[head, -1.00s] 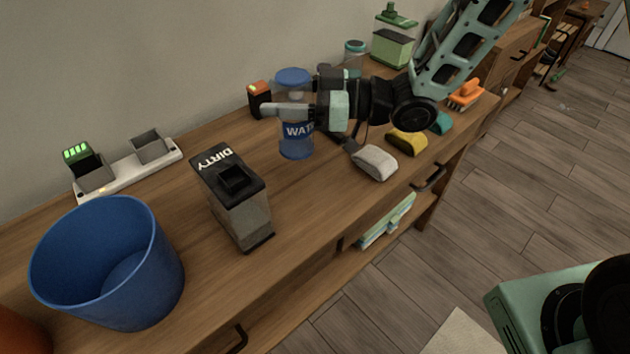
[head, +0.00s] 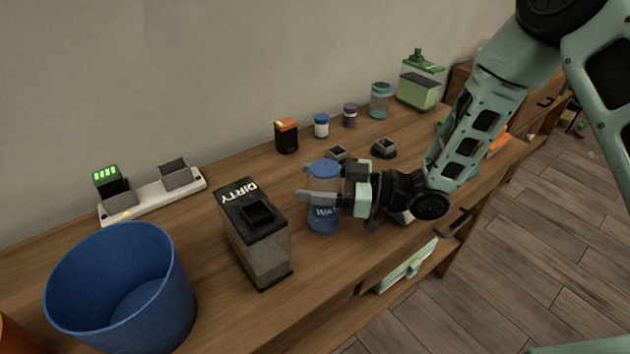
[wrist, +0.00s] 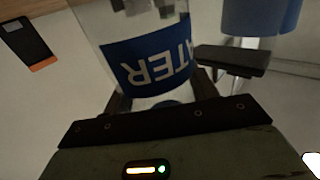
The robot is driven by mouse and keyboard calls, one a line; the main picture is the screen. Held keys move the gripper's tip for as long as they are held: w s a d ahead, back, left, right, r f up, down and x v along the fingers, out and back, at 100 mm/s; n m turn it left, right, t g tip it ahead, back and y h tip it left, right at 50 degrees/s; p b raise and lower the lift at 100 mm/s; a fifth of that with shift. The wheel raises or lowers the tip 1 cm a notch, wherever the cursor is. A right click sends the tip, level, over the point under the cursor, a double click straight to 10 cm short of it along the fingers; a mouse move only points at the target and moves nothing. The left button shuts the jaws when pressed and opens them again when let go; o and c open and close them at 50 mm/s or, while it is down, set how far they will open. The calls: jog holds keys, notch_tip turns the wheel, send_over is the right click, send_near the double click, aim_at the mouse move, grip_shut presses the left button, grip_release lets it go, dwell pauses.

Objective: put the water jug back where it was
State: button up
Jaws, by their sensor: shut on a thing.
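The water jug (head: 323,215) is clear with a blue lid and a blue "WATER" label. It is upright in the head view, just right of the dark-lidded box marked "DIRTY" (head: 262,255). My gripper (head: 322,195) is shut on the jug's middle, reaching in from the right. In the wrist view the jug (wrist: 145,60) fills the space between the fingers, its label upside down. I cannot tell whether the jug's base touches the wooden counter (head: 215,310).
A blue bin (head: 185,300) stands front left. A white charging strip (head: 140,205) lies by the wall. Behind the jug are an orange-topped battery (head: 287,137), small jars (head: 321,126) and two small dark holders (head: 384,148). A green-lidded container (head: 418,90) stands far right.

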jog(key=shift+f, duration=0.15)
jog(key=o, duration=1.1)
jog(key=shift+r, duration=0.25)
jog(key=d, duration=0.4)
jog(key=s+d, duration=0.1)
jog(key=d, duration=0.2)
jog(key=s+d+b, duration=0.1)
jog(key=d, duration=0.3)
jog(key=shift+s+d, duration=0.15)
jog(key=shift+d, duration=0.2)
